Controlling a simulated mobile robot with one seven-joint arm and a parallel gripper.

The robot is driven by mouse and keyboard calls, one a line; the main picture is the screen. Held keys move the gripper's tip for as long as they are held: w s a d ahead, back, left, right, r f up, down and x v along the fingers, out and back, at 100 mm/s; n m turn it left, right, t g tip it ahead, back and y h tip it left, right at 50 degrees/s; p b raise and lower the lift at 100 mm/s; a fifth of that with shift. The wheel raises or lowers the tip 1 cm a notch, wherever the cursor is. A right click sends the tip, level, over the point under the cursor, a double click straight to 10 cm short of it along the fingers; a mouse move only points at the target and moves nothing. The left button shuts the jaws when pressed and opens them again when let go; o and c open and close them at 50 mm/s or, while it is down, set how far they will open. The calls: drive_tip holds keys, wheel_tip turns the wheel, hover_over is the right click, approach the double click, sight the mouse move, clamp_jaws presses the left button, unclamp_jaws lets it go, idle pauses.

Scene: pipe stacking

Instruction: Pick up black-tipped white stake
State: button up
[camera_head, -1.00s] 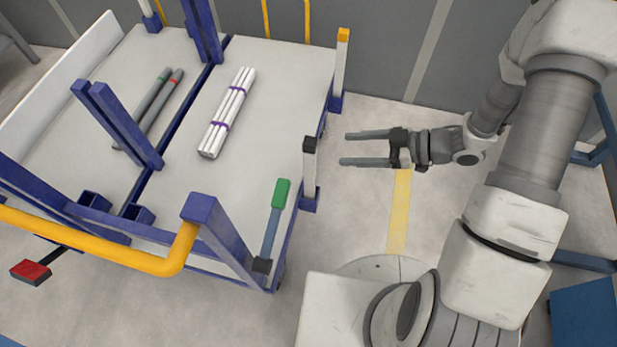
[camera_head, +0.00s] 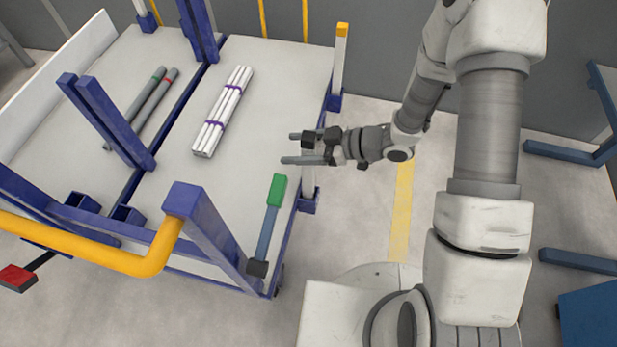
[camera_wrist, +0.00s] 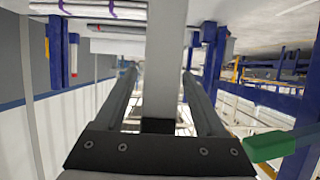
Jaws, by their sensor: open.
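The black-tipped white stake (camera_head: 308,178) stands upright at the right edge of the cart, its upper part largely covered by my gripper (camera_head: 288,148) in the head view. My gripper is open, level, and around the upper part of the stake, one finger on each side. In the wrist view, the pale stake (camera_wrist: 164,60) runs between the two open fingers, with its black tip (camera_wrist: 156,126) close to the gripper's palm. I cannot tell whether either finger touches it.
A yellow-tipped white stake (camera_head: 341,62) stands farther back on the same edge. A green-ended bar (camera_head: 270,215) is close in front. White pipes with purple bands (camera_head: 223,112) and grey pipes (camera_head: 152,100) lie on the cart deck (camera_head: 270,85). Blue posts (camera_head: 205,235) rise nearby.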

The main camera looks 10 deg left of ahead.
drive_tip(key=shift+c, duration=0.3)
clamp_jaws()
drive_tip(key=shift+r, duration=0.1)
wheel_tip(320, 180, up, 20)
drive_tip(key=p, duration=1.4)
drive_tip(key=shift+w, duration=0.15)
